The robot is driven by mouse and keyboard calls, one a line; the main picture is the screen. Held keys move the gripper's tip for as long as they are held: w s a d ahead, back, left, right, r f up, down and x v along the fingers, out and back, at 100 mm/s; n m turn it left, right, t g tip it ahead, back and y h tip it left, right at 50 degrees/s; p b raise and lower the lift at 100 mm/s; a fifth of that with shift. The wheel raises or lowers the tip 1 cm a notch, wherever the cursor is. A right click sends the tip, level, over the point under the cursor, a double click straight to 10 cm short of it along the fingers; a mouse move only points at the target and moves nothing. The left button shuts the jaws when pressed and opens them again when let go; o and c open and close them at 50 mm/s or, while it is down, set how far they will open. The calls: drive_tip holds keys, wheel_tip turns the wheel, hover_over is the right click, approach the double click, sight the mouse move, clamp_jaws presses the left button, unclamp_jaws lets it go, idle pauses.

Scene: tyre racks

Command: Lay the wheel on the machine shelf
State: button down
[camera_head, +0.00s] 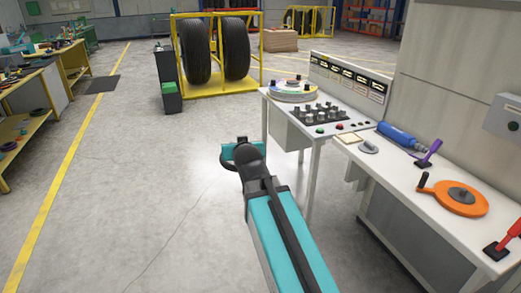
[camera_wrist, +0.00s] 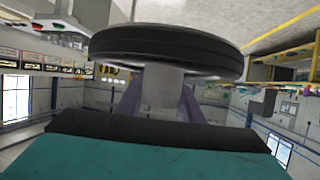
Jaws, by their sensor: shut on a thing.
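The wheel (camera_wrist: 165,42) is a dark, thick disc with a grey hub stub, seen nearly edge-on across the top of the wrist view. My gripper (camera_wrist: 162,98) has its two purplish fingers on either side of the hub stub and is shut on it. The white machine (camera_head: 293,130) has a sloped panel of knobs and a round dial. A white worktop (camera_head: 402,188) adjoins it on the right. I cannot tell which surface is the shelf.
The worktop carries an orange disc with a handle (camera_head: 460,197), a blue cylinder (camera_head: 397,135) and red and purple levers. A yellow rack (camera_head: 220,92) with large tyres stands at the back, beside a dark bin (camera_head: 168,85). Floor between left benches and machine is clear.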

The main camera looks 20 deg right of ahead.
drive_tip(key=shift+w+a+r+n+y, duration=0.15)
drive_tip(key=shift+a+r+n+y, duration=0.3)
drive_tip(key=shift+a, duration=0.1)
drive_tip(key=shift+w+a+r+n+y, duration=0.15)
drive_tip(key=shift+a+r+n+y, duration=0.25)
drive_tip(key=shift+a, duration=0.1)
drive_tip(key=shift+s, duration=0.1)
